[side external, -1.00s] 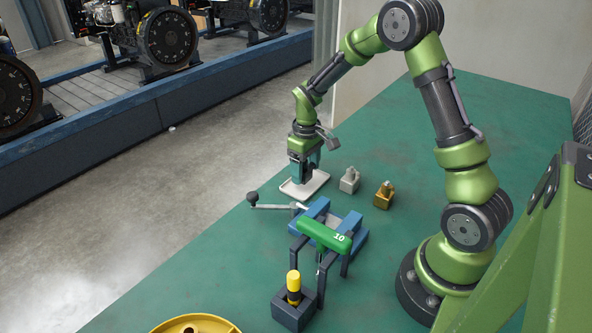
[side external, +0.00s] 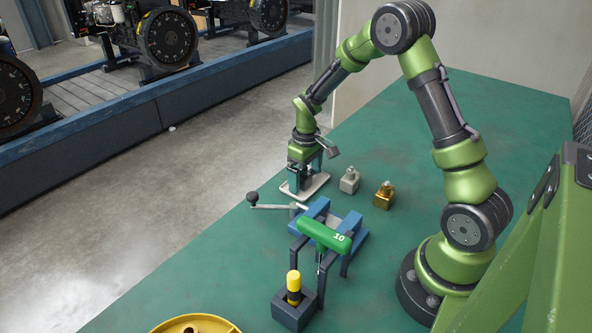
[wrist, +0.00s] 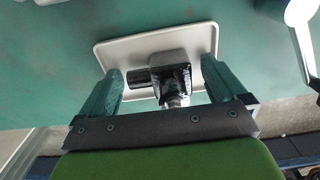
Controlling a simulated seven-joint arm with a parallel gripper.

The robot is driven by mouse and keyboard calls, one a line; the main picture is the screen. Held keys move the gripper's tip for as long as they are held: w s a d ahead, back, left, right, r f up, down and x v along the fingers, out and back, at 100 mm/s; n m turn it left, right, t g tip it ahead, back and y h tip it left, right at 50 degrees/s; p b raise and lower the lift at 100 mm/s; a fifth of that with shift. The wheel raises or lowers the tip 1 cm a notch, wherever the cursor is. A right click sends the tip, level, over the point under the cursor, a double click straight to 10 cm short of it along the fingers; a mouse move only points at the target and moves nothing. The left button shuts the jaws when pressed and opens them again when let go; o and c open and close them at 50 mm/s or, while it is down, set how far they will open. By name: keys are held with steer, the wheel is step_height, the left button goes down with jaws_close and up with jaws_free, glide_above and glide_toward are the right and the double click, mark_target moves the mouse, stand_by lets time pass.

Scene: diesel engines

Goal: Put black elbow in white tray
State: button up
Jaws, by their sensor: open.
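The white tray (side external: 318,187) lies flat on the green table in the side view. It also shows in the wrist view (wrist: 110,52) behind the elbow. My gripper (side external: 306,180) is low over the tray, its fingers spread. In the wrist view the black elbow (wrist: 170,74) lies between the open fingers of my gripper (wrist: 160,68), against the tray's surface. A gap shows between the elbow and the right finger; the left finger is very close to its pipe end. In the side view the elbow is mostly hidden by the fingers.
A grey fitting (side external: 349,181) and a brass fitting (side external: 384,196) stand right of the tray. A blue vise (side external: 345,228) with a long handle, a green T-handle tool (side external: 324,236) and a yellow-topped item in a dark holder (side external: 293,310) are nearer the camera.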

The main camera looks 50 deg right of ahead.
step_height(320, 180, up, 12)
steer(key=shift+f, duration=0.1)
steer(key=s+a+r+m+t+y, duration=0.1)
steer(key=s+a+r+m+t, duration=0.1)
steer(key=s+a+r, duration=0.4)
steer(key=s+a+r+m+t+y, duration=0.1)
steer(key=s+a+r+m+t, duration=0.1)
steer(key=s+a+r+t, duration=0.3)
steer(key=shift+s+a+r, duration=0.4)
steer(key=shift+s+a, duration=1.45)
steer(key=shift+s, duration=1.15)
